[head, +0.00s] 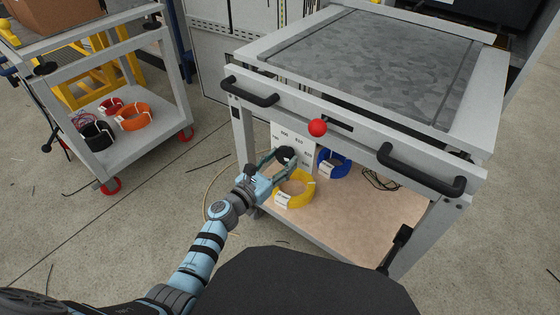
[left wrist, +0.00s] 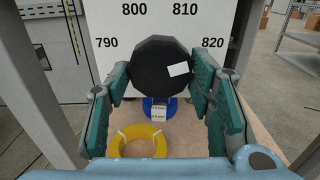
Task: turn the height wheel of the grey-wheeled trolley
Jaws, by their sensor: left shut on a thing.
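The trolley (head: 233,88) on the right has a grey metal top, two black handles and a red ball knob (head: 317,127) at its front. Its height wheel (head: 286,153) is a dark round knob below the top. In the left wrist view the wheel (left wrist: 155,65) has a white mark on its right side, in front of a white scale plate (left wrist: 110,40) numbered 790 to 820. My left gripper (head: 281,159) reaches in from the front with a finger on each side of the wheel, shut on it. My right gripper is not in view.
A yellow cable coil (head: 295,190) and a blue coil (head: 334,163) lie on the trolley's lower shelf (head: 350,215). A second trolley (head: 155,140) with red castors stands at the left, carrying orange, red and black coils. Loose cable bits lie on the floor.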

